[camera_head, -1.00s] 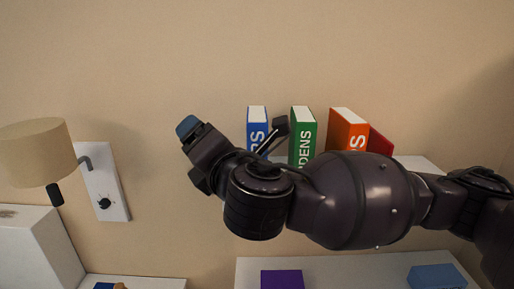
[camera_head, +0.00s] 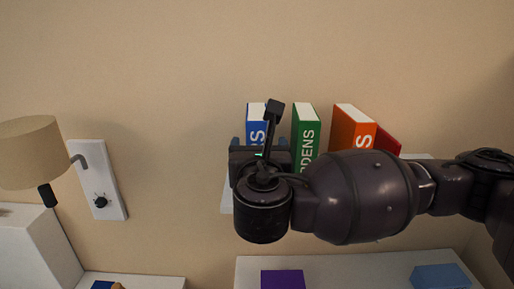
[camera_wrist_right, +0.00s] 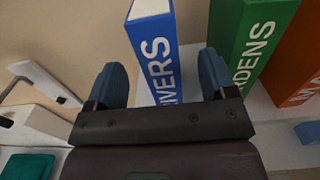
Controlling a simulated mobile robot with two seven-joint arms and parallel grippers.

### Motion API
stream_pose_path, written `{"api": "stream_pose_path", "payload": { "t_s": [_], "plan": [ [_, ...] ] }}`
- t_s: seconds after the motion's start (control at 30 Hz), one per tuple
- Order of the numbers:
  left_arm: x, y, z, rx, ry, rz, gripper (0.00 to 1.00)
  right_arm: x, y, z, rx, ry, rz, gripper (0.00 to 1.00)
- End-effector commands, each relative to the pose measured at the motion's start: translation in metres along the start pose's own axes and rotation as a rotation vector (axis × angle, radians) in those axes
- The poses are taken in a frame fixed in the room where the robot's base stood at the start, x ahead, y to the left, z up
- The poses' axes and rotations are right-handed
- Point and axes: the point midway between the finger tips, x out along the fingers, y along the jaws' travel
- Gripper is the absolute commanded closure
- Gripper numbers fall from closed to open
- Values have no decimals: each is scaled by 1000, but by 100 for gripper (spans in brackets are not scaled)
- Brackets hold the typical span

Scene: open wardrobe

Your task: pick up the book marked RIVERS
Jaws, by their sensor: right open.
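The blue book marked RIVERS (camera_wrist_right: 154,50) stands upright on the shelf. In the right wrist view it lies ahead of and between the two blue fingertips of my right gripper (camera_wrist_right: 164,82), which is open and empty. In the head view the blue book (camera_head: 257,124) is partly hidden behind my right gripper (camera_head: 262,145) and wrist. My left gripper is not in view.
A green book (camera_head: 306,132), its lettering ending in DENS, stands just right of the blue one, close to the right finger. An orange book (camera_head: 352,130) and a leaning red book (camera_head: 387,144) follow. A wall lamp (camera_head: 30,152) is at left.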

Motion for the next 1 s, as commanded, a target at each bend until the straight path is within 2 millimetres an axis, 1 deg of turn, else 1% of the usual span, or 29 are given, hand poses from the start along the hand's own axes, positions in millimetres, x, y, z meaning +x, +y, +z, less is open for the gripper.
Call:
{"api": "stream_pose_path", "payload": {
  "t_s": [0.03, 0.1, 0.27, 0.33, 0.5, 0.63, 0.73, 0.97, 1.0],
  "plan": [
    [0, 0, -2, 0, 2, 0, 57, 7, 0, 1, -1, -1, -1, 22],
    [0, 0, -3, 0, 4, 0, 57, 13, 0, 1, -1, 0, 0, 22],
    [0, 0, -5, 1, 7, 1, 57, 21, 0, 0, 0, 0, 0, 22],
    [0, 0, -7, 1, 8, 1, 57, 27, 1, -1, 0, 0, 1, 22],
    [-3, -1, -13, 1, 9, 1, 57, 50, 2, -3, 0, 0, 0, 22],
    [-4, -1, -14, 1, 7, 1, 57, 64, 3, -4, 1, 0, 1, 22],
    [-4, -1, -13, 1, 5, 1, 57, 69, 3, -5, 1, 0, 2, 22],
    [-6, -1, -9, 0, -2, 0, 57, 70, 3, -5, 1, 1, 3, 22],
    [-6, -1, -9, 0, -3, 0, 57, 70, 3, -5, 1, 1, 3, 27]
  ]
}}
